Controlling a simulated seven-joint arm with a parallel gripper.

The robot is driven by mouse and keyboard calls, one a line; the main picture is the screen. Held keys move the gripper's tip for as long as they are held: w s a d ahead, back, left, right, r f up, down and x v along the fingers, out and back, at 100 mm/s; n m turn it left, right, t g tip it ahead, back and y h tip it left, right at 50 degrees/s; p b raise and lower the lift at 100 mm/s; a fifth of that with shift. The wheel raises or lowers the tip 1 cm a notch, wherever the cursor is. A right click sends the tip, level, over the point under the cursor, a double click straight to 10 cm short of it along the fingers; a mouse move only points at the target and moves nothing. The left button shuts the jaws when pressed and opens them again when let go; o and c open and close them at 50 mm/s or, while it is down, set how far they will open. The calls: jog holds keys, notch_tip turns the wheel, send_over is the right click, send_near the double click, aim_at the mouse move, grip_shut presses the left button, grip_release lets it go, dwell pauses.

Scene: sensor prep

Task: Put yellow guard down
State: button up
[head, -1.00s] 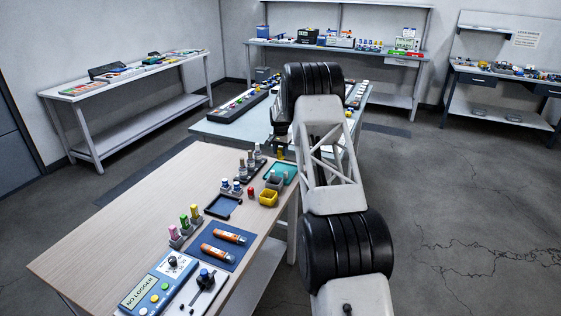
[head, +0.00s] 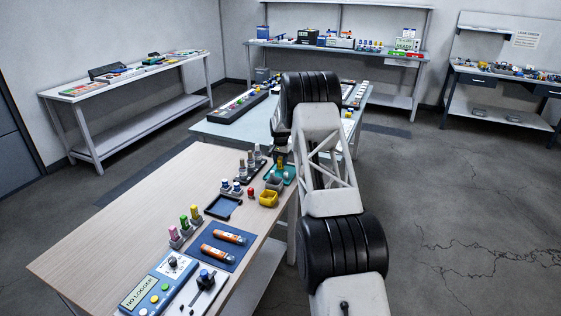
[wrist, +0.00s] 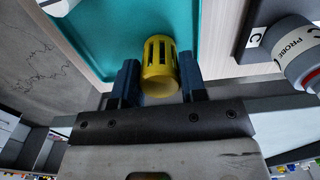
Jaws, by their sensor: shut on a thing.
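The yellow guard (wrist: 160,68) is a slotted yellow cylinder. It is between the dark fingers of my gripper (wrist: 159,82), which is shut on it. In the wrist view the guard appears over the teal tray (wrist: 106,38). In the head view, my gripper (head: 279,158) is low over the teal tray (head: 293,174) at the far right corner of the wooden table. I cannot tell whether the guard touches the tray.
A grey probe marked C (wrist: 299,55) stands beside the tray. The left part of the wooden table (head: 130,220) is clear.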

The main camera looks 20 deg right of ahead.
aim_at(280, 158)
jog(key=shift+f, duration=0.1)
jog(key=o, duration=0.7)
notch_tip(280, 158, up, 12)
jog(key=shift+r, duration=0.1)
dwell(0.7)
dwell(0.7)
